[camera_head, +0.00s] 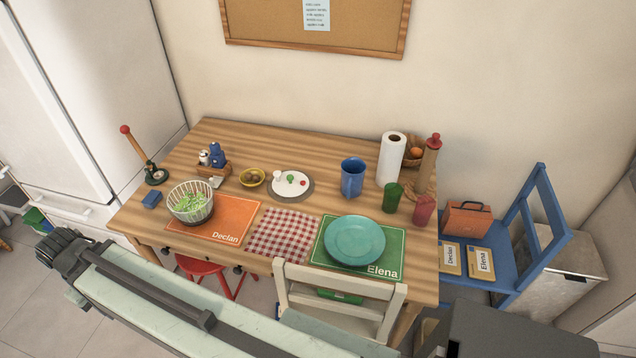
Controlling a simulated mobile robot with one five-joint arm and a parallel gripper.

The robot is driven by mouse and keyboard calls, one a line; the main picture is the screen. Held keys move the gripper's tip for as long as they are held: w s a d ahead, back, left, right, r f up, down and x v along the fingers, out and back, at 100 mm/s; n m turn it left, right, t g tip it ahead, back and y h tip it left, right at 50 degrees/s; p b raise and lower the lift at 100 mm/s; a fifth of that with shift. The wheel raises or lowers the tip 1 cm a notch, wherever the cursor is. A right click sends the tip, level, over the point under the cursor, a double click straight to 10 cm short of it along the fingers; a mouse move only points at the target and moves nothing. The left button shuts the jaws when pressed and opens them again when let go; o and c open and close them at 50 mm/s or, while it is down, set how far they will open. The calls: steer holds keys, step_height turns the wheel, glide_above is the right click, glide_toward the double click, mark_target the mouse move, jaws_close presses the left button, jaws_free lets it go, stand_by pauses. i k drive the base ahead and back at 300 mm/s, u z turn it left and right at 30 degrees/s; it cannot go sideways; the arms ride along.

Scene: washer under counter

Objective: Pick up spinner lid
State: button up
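A round white disc (290,184) lies flat near the back middle of the wooden table and looks like the spinner lid. It has a white knob and small green and red spots on top. A darker grey rim shows under its right side. A white slatted basket (190,204) with green leaves stands to its left, on the orange mat. My pale arm crosses the bottom left of the view, in front of the table and apart from the disc. The fingers of my gripper do not show.
The table (300,140) holds a yellow bowl (252,178) left of the disc and a blue cup (352,178) right of it. A checked cloth (283,234), a teal plate (354,240) and a paper roll (391,160) are nearby. A cream chair (340,285) stands at the front edge.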

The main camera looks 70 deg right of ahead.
mark_target(289, 189)
steer(key=z, duration=0.15)
steer(key=k, duration=0.25)
steer(key=u, duration=0.25)
steer(key=i, duration=0.8)
steer(key=z, duration=0.15)
steer(key=k, duration=0.9)
steer(key=u, duration=0.2)
steer(key=i, duration=1.4)
steer(key=z, duration=0.1)
